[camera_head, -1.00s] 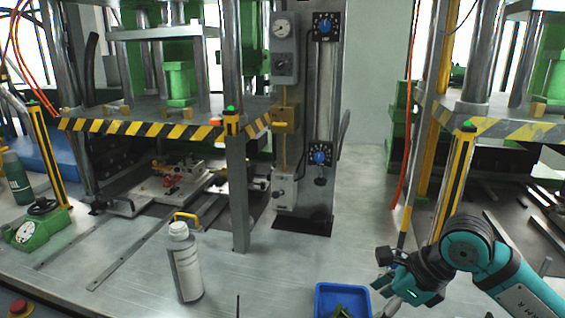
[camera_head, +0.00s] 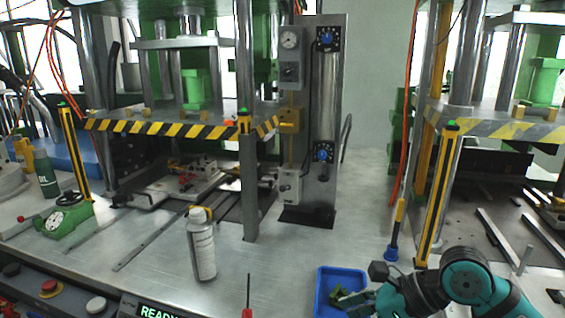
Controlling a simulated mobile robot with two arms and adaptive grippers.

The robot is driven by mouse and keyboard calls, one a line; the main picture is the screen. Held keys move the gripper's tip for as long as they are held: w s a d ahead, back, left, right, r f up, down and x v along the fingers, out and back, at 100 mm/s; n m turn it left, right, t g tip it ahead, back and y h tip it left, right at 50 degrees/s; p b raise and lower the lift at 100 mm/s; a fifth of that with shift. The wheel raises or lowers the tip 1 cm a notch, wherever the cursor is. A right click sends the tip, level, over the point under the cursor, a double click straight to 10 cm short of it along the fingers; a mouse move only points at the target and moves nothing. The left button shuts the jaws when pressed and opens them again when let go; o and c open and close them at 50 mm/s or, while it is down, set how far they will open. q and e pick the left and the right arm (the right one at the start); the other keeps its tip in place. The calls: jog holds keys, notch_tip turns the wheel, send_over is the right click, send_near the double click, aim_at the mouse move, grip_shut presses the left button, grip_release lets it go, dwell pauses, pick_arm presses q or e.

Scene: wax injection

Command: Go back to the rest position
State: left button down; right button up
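My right gripper (camera_head: 368,299) is low at the right, at the right edge of the blue tray. My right arm comes in from the lower right corner. The fingers are small and partly overlap the tray's contents, so I cannot tell whether they are open or shut. My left gripper is not in view.
The blue tray (camera_head: 320,295) holds green pieces (camera_head: 343,296). A yellow-and-black handled tool with a blue foot (camera_head: 392,253) stands behind my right gripper. A white bottle (camera_head: 202,245) stands left of centre. Presses with striped edges (camera_head: 160,130) stand behind. Bare metal table lies between.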

jog(key=s+a+r+m+t+y, duration=0.2)
jog(key=s+a+r+m+y, duration=0.25)
jog(key=a+r+y, duration=0.5)
jog(key=w+d+r+m+t+y, duration=0.1)
jog(key=w+d+r+m+t, duration=0.3)
jog(key=m+t, duration=0.65)
jog(key=w+d+f+m+t+h, duration=0.3)
jog(key=d+f+m+h, duration=1.15)
jog(key=m+h, duration=0.7)
jog(key=s+d+f+m+g, duration=0.3)
jog(key=s+f+m+g, duration=0.55)
jog(key=f, duration=0.55)
jog(key=s+a+f+g+y, duration=0.2)
jog(key=s+f+g, duration=0.55)
jog(key=s, duration=0.75)
notch_tip(320, 180, down, 27)
jog(key=s, duration=0.2)
jog(key=s+d+f, duration=0.2)
jog(key=s+f, duration=1.3)
jog(key=shift+d+f+g, duration=0.15)
jog(key=shift+f+g, duration=0.2)
jog(key=shift+g, duration=0.1)
